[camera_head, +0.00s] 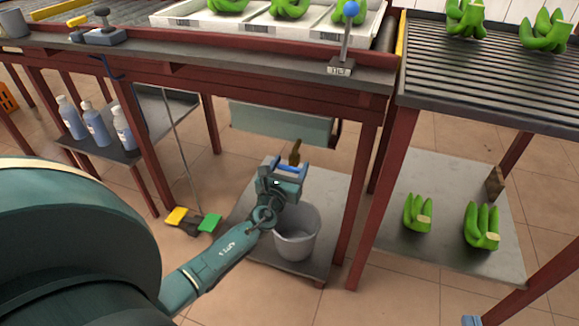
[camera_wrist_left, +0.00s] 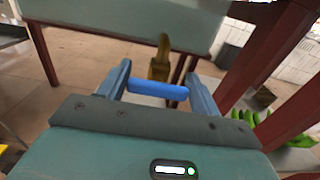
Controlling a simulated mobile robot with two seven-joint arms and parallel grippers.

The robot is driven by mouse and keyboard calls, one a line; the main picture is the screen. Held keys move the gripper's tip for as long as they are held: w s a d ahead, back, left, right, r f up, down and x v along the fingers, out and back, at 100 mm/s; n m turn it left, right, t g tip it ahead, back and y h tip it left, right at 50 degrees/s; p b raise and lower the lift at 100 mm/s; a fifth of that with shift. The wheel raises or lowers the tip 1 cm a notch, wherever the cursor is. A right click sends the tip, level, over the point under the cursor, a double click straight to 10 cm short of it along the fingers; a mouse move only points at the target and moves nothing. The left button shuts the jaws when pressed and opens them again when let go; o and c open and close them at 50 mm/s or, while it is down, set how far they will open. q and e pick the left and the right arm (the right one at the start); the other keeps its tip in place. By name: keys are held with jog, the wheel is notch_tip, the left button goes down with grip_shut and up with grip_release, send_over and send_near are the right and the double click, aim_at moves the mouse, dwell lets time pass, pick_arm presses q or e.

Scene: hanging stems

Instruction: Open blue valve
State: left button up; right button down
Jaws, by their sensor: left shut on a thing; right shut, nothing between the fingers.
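The blue valve handle (camera_head: 287,168) is a short blue bar in front of a brass tap (camera_head: 295,152), under the table and near the grey-green tank. In the left wrist view the blue handle (camera_wrist_left: 158,89) lies crosswise between my two fingers, with the brass tap (camera_wrist_left: 160,62) just behind it. My left gripper (camera_head: 284,172) is shut on the blue handle, and its arm reaches in from the left.
The grey-green tank (camera_head: 280,122) hangs under the table. A grey bucket (camera_head: 298,240) stands on the low shelf below the gripper. Red table legs (camera_head: 362,200) rise to the right. Green and yellow pedals (camera_head: 209,223) sit on the floor at left.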

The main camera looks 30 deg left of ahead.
pick_arm(q)
jog(key=shift+c, duration=1.3)
